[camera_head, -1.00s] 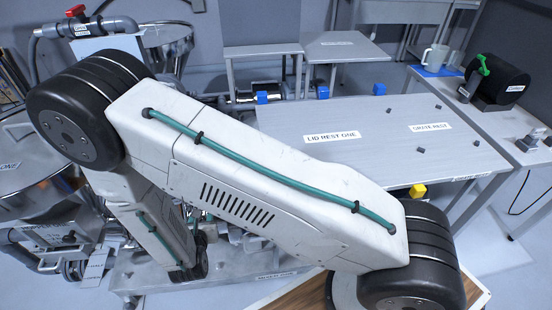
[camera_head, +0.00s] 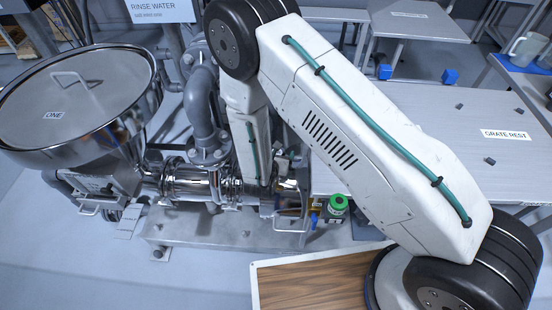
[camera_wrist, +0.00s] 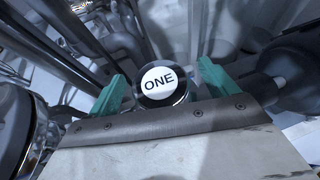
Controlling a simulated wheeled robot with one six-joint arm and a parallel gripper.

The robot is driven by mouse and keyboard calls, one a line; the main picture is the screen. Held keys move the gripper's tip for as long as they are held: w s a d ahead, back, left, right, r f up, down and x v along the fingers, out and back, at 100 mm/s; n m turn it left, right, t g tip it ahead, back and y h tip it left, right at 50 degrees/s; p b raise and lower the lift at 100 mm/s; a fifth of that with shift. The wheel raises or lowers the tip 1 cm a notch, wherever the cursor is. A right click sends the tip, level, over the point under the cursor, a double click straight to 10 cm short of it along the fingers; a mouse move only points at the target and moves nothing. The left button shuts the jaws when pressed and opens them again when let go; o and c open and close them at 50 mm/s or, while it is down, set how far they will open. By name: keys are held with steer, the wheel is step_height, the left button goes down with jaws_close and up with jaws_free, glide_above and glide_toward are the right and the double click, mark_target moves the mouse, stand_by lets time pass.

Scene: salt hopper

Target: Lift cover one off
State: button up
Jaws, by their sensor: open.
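Cover one (camera_head: 92,108) is a round, shiny metal lid with a bar handle (camera_head: 75,78) and a label reading ONE. It lies on top of the hopper (camera_head: 125,145) at the left in the head view. My gripper (camera_wrist: 163,74) is open in the wrist view, with its green fingers apart. A dark round piece (camera_wrist: 180,97) with a white ONE label shows between the fingers; I cannot tell how far it is from them or whether it belongs to the cover. My gripper is not clearly visible in the head view.
Grey pipes (camera_head: 200,110) and a rinse water sign (camera_head: 158,10) stand right of the hopper. A table labelled GRATE REST (camera_head: 505,134) is at the right, partly behind my arm. A green-topped item (camera_head: 338,203) is below the middle. Open floor lies at lower left.

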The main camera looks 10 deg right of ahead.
steer(key=shift+w, duration=0.1)
steer(key=c, duration=1.2)
